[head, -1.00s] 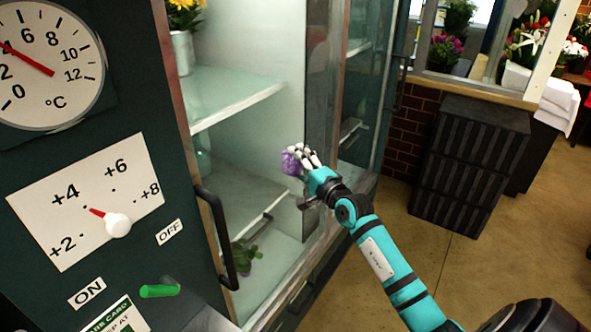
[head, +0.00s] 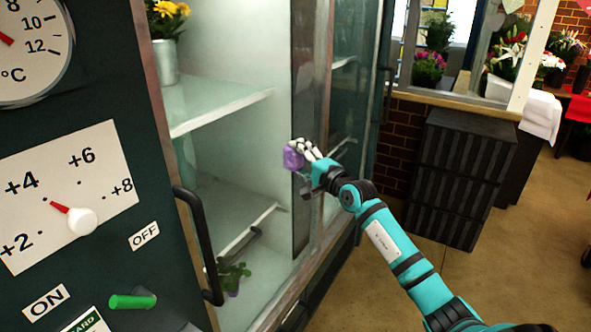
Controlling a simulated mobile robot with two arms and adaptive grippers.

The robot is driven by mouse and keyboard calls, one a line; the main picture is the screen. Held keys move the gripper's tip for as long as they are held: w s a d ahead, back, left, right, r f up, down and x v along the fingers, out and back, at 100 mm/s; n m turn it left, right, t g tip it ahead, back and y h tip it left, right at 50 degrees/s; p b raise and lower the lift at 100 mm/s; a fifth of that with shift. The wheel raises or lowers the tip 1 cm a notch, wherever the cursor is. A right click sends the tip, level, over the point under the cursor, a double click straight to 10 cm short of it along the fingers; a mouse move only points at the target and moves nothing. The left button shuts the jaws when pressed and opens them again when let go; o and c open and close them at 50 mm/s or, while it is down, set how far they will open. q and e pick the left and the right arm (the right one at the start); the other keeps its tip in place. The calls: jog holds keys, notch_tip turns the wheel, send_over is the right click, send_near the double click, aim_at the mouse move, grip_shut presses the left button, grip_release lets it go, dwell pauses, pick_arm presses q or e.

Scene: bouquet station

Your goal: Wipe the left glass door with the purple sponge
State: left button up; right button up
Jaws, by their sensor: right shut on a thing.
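My right gripper (head: 312,160) is shut on the purple sponge (head: 293,158). It holds the sponge up at the right part of the left glass door (head: 240,130), close to the door's metal frame. Whether the sponge presses on the glass I cannot tell. The door looks closed, with a dark curved handle (head: 197,245) at its left edge. Shelves show through the glass. My left gripper is not in view.
A panel with a temperature dial (head: 35,50), a red-and-white knob (head: 80,219) and a green switch (head: 132,301) stands at the left. A dark slatted crate stack (head: 463,180) stands on the floor at right, with open floor around it.

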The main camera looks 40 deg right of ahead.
aim_at(288, 160)
jog(key=shift+w+d, duration=0.2)
jog(key=shift+d, duration=0.1)
